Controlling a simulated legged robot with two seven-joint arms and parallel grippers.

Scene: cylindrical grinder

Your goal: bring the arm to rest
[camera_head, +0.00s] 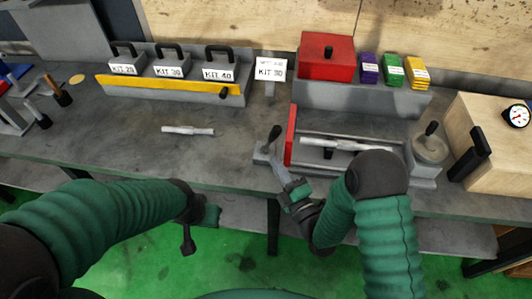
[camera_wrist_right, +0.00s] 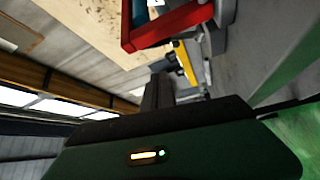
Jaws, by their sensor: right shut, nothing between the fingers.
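My right gripper (camera_head: 281,170) is shut and empty in the head view, just in front of the grinder's red plate at the bench's front edge. Its dark fingers (camera_wrist_right: 158,95) show in the right wrist view, pointing up the picture. My left gripper (camera_head: 193,220) hangs in front of the bench, low and left of centre; its fingers are too unclear to tell open from shut. The grinder fixture (camera_head: 420,178) has a red plate (camera_head: 291,134) at its left end and a pale shaft (camera_head: 345,145) lying across it.
Another stepped shaft (camera_head: 188,130) lies on the bare bench. Behind are the kit rack (camera_head: 165,90), a red box (camera_head: 326,57) and coloured blocks (camera_head: 392,72). A wooden box with a dial gauge (camera_head: 517,114) stands at right. Hand tools lie at far left.

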